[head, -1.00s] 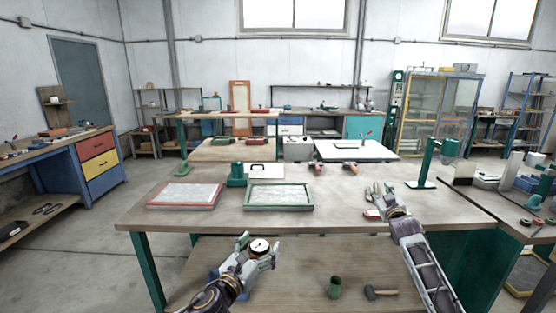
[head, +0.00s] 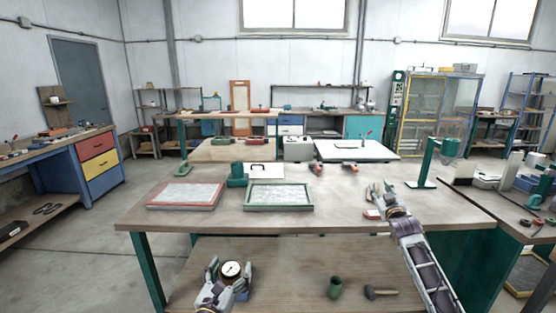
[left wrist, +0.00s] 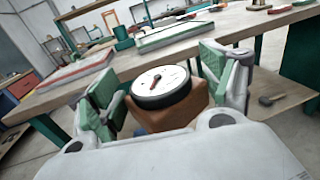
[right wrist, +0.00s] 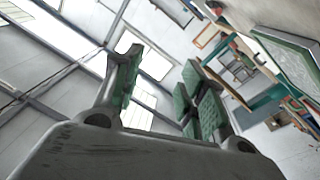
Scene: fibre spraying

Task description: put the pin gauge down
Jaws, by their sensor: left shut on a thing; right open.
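The pin gauge (head: 231,268) has a round white dial with a dark rim. In the left wrist view its dial (left wrist: 161,84) has a red hand, and a brown block-like body shows below it. My left gripper (head: 229,271) is shut on it, with green-padded fingers on both sides. It holds the gauge in front of the workbench (head: 330,222), nearer to me than the front edge. My right gripper (head: 379,190) is open over the right part of the bench top. In the right wrist view its fingers (right wrist: 165,85) are spread with nothing between them.
A red-framed screen (head: 153,205) and a green-framed screen (head: 310,207) lie on the bench. A green stand (head: 426,165) is at the right, and a small red item (head: 372,214) is near my right gripper. The lower shelf holds a green cup (head: 335,288) and a mallet (head: 380,292). The bench's front middle is clear.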

